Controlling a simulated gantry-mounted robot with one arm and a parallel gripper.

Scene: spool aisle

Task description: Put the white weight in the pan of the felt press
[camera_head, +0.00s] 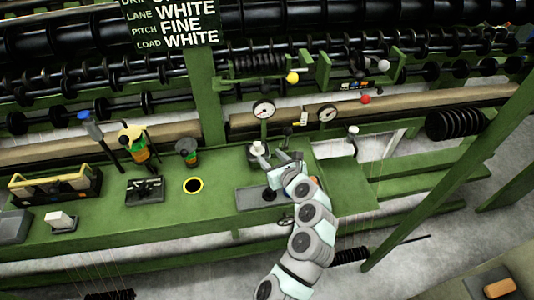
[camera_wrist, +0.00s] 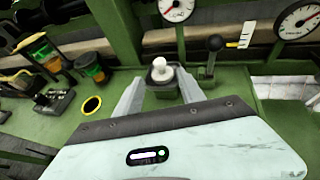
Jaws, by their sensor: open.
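A white knobbed piece that looks like the white weight (camera_head: 257,147) stands upright on a small dark square base on the green bench. In the wrist view the weight (camera_wrist: 160,70) is centred ahead of my gripper (camera_wrist: 160,80). The two fingers are apart, one on each side of the dark base (camera_wrist: 163,90); I see no grip on the weight. In the head view my gripper (camera_head: 276,162) is just right of the weight, over the bench. I cannot tell for certain which fixture is the felt press; its pan is not clearly identifiable.
Two dial gauges (camera_head: 264,109) (camera_head: 327,113) stand behind. A black-knobbed lever (camera_wrist: 214,43) rises right of the weight. A grey plate (camera_head: 250,198) lies in front; a yellow-rimmed hole (camera_head: 193,185) and a black fixture (camera_head: 145,190) are left. A sign (camera_head: 178,22) reads "LOAD WHITE".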

